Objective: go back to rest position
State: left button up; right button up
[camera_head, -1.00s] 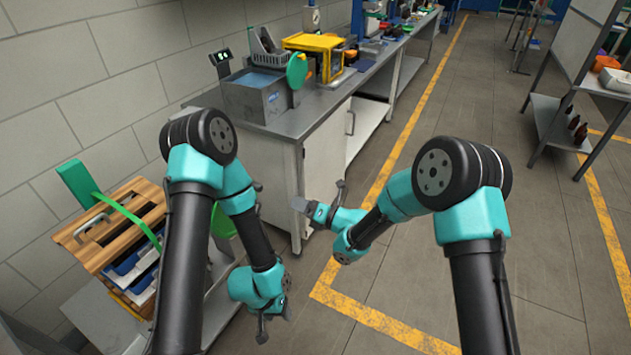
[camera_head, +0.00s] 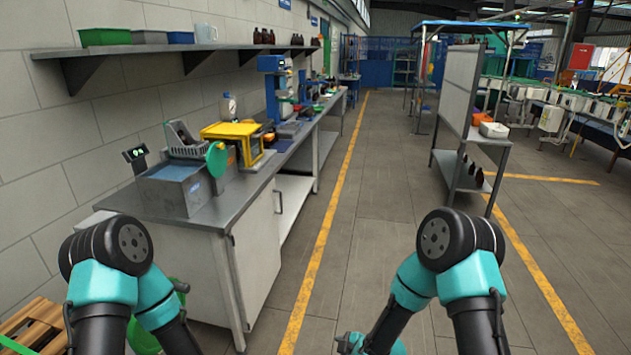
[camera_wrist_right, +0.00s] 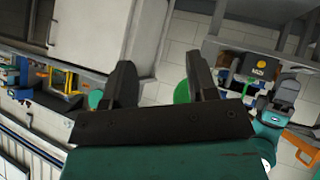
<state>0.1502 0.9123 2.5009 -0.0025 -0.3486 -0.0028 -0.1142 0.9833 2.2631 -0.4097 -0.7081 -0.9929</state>
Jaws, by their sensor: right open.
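My right gripper (camera_wrist_right: 161,82) shows in the right wrist view with its two dark fingers spread apart and nothing between them. In the head view, my right arm (camera_head: 460,255) comes up from the bottom right and bends down toward the bottom edge. Its gripper end is mostly cut off there. My left arm (camera_head: 110,260) stands at the bottom left, in front of the bench, and its gripper is below the frame. Dark amber bottles stand on the wall shelf (camera_head: 264,37) and on the grey rack at the right (camera_head: 470,170).
A long workbench (camera_head: 210,208) runs along the left wall with a grey bath, a yellow-framed machine (camera_head: 232,132) and other equipment. A wooden pallet (camera_head: 35,325) is at the lower left. The floor (camera_head: 350,225) between bench and rack (camera_head: 455,110) is clear.

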jog(key=s+d+f+m+g+h, duration=0.2)
jog(key=s+d+m, duration=0.5)
jog(key=s+m, duration=0.2)
jog(key=s+d+f+m+g+h, duration=0.1)
jog(key=s+d+f+m+g, duration=0.2)
jog(key=s+d+m, duration=0.5)
jog(key=s+m, duration=0.1)
jog(key=s, duration=0.1)
jog(key=shift+s+d+h, duration=0.3)
jog(key=shift+s+h, duration=0.1)
jog(key=shift+a+f, duration=0.1)
